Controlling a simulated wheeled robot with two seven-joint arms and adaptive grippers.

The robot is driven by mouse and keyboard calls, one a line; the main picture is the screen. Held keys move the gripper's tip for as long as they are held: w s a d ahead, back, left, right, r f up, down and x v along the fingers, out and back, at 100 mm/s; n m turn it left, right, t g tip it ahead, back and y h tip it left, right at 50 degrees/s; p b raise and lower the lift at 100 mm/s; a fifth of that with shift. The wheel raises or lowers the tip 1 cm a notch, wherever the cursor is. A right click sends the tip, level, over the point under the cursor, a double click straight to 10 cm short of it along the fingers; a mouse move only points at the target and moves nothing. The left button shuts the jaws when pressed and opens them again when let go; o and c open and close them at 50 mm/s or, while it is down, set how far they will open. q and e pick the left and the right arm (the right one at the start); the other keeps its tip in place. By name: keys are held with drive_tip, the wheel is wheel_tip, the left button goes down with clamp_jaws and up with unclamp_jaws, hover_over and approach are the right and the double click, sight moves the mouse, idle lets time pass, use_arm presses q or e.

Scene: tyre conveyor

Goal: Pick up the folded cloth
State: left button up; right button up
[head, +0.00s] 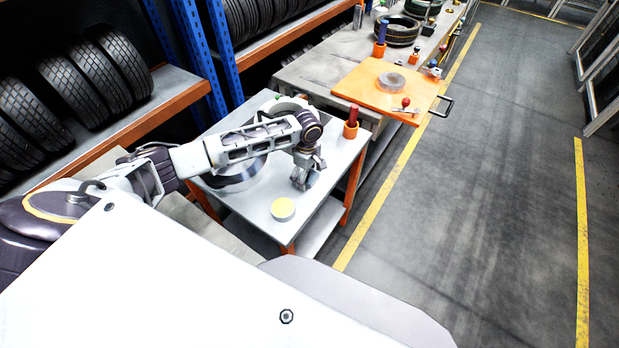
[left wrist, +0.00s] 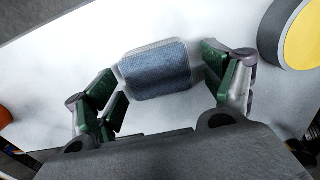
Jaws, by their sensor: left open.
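The folded cloth (left wrist: 155,72) is a blue-grey, rounded block lying on the pale table top in the left wrist view. My left gripper (left wrist: 160,70) is open, with one green-padded finger on each side of the cloth. A gap shows between the right finger and the cloth; the left finger is close to the cloth's left edge. In the head view my left gripper (head: 303,183) points down at the small table (head: 245,205), and I cannot make out the cloth there. My right gripper is not in view.
A red-handled item in an orange holder (head: 351,129) stands at the table's far right corner. A large round metal part (head: 235,177) lies under my left arm. An orange board (head: 365,85) is beyond; open floor lies right.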

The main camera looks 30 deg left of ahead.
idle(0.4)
use_arm(q)
drive_tip(key=c, duration=1.1)
drive_tip(key=shift+r, duration=0.15)
wheel_tip(320, 180, up, 10)
drive_tip(key=shift+f+b, duration=0.15)
drive_tip(key=shift+b, duration=0.15)
drive_tip(key=o, duration=0.4)
drive_tip(key=shift+c, duration=1.5)
